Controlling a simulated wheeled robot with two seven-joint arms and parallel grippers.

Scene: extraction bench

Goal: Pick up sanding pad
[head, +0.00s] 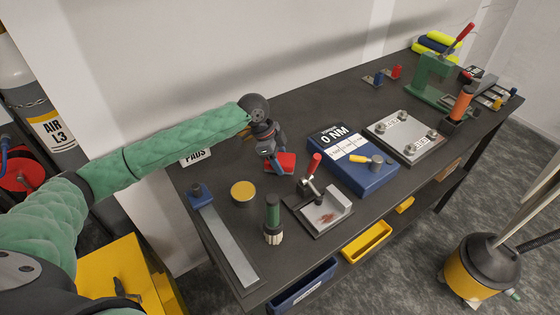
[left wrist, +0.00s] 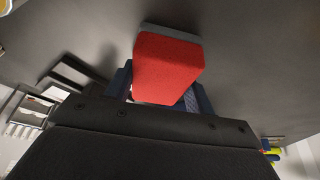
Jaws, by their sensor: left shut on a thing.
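The sanding pad is a red block with a grey layer on one face. In the head view the red pad (head: 284,163) is at the left part of the dark bench, at my left gripper (head: 274,166). In the left wrist view the red pad (left wrist: 167,68) sits between the fingers of my left gripper (left wrist: 160,90), which is shut on it. The gripper hides part of the pad. I cannot tell whether the pad touches the bench. My right gripper is not in view.
Near the pad are a round yellow-topped tin (head: 243,192), a toggle clamp fixture (head: 320,208), a green-handled tool (head: 272,222) and a blue box (head: 360,172). A long metal strip (head: 228,245) lies at the front left. Bare bench (head: 325,105) lies behind the pad.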

